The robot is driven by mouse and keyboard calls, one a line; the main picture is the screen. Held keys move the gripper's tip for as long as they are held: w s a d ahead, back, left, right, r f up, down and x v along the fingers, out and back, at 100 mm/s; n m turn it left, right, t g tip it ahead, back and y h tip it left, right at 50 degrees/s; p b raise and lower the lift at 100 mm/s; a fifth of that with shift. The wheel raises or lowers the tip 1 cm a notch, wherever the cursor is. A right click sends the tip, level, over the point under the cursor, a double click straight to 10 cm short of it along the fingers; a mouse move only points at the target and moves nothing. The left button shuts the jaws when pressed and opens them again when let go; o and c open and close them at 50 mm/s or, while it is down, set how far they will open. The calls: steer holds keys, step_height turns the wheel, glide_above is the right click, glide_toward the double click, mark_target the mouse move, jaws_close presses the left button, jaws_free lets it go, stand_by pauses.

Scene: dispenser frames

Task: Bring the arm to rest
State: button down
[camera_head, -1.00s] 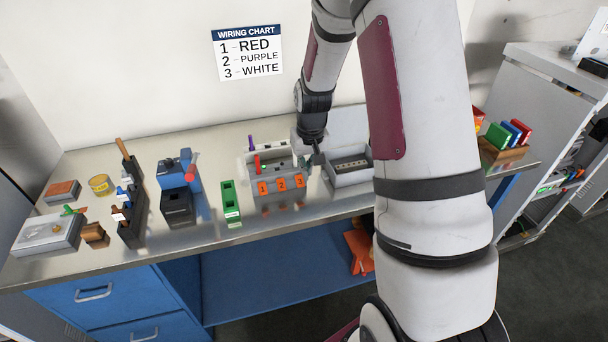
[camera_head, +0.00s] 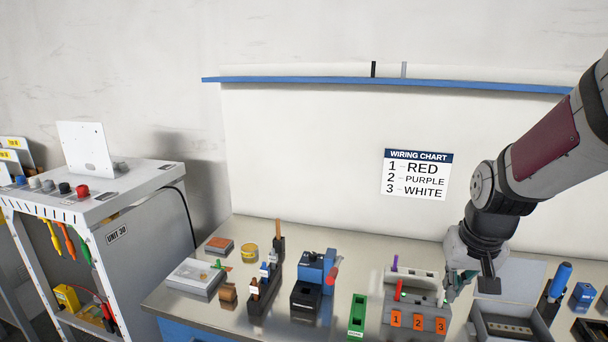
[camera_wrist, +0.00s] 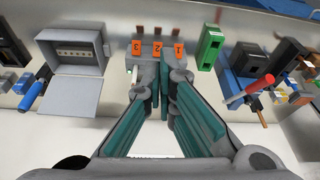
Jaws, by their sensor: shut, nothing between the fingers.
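My gripper (camera_head: 459,286) is at the right end of the grey terminal block (camera_head: 398,335) in the head view, partly hidden by my wrist. In the wrist view its teal-padded fingers (camera_wrist: 166,88) come together with nothing between them. They are in front of the block (camera_wrist: 146,68); the height gap is hard to judge. The block has orange tags 1, 2 and 3. A red piece (camera_head: 399,289) and a purple piece (camera_head: 394,263) stand at it. A white piece (camera_wrist: 134,75) shows by tag 3 in the wrist view.
An open grey box (camera_head: 508,326) is right of the block, a green holder (camera_head: 357,315) left of it. A blue-handled tool (camera_head: 558,281) stands further right. A wiring chart (camera_head: 416,174) hangs behind, below a blue shelf (camera_head: 300,79). A grey cabinet (camera_head: 130,190) stands left.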

steer(key=s+a+r+n+t, duration=0.1)
steer(key=s+a+r, duration=0.3)
steer(key=s, duration=0.4)
steer(key=s+a+r+n+t, duration=0.1)
steer(key=s+a+r, duration=0.4)
steer(key=s+r, duration=0.2)
steer(key=shift+s+a+y+b, duration=0.15)
steer(key=shift+s+y+b, duration=0.2)
steer(key=shift+s, duration=0.85)
